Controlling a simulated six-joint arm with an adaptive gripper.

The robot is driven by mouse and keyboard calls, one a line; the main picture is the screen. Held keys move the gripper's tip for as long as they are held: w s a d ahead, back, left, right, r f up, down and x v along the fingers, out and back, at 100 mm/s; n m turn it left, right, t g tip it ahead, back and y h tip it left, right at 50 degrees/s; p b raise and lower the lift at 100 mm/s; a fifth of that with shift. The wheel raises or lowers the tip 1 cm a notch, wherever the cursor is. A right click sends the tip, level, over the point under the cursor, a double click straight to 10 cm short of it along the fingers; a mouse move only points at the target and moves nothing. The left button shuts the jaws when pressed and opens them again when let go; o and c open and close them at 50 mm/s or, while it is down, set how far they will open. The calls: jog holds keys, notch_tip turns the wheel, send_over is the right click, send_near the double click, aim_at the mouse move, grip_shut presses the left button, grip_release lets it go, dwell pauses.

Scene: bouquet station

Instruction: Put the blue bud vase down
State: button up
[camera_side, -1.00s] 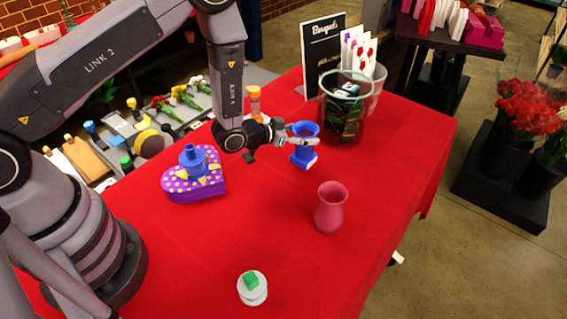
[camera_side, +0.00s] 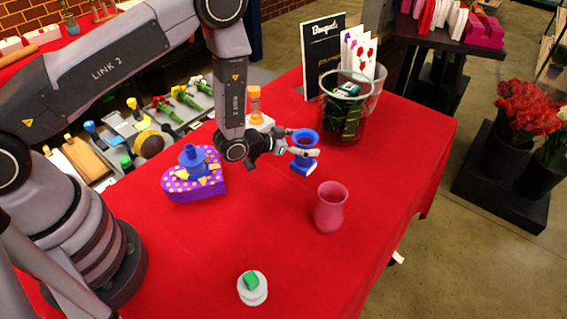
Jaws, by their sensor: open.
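The blue bud vase (camera_side: 305,138) is upright at the back middle of the red table, left of the pink vase. My gripper (camera_side: 303,151) reaches in from the left at the vase's middle, its fingers open on either side of it. The fingers hide part of the vase's body. Its blue lower end shows below them, at or very near the tabletop; I cannot tell whether a finger still touches it.
A pink vase (camera_side: 330,207) stands in front. A glass container (camera_side: 345,115) with dark contents is behind. A heart-shaped purple box (camera_side: 193,188) bears a blue object (camera_side: 195,160). A white dish (camera_side: 246,296) holds a green block. The red cloth (camera_side: 200,250) is clear in front.

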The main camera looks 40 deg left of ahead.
jog(key=shift+r, duration=0.1)
jog(key=shift+s+a+r, duration=0.1)
jog(key=shift+s+r, duration=0.05)
jog(key=v, duration=1.1)
jog(key=w+a+r+g+y, duration=0.2)
jog(key=a+r, duration=0.2)
jog(key=r, duration=0.8)
jog(key=s+a+r+n+g+y, duration=0.15)
jog(key=s+a+r, duration=0.3)
jog(key=r, duration=0.45)
jog(key=s+a+r+n+g, duration=0.1)
jog(key=s+r, duration=0.3)
jog(key=s, duration=0.7)
jog(key=s+a+r+n+g+y, duration=0.1)
jog(key=s+r, duration=0.4)
jog(key=s, duration=0.6)
jog(key=shift+a+n+g, duration=0.25)
jog(key=shift+n+g, duration=0.2)
jog(key=shift+g, duration=0.3)
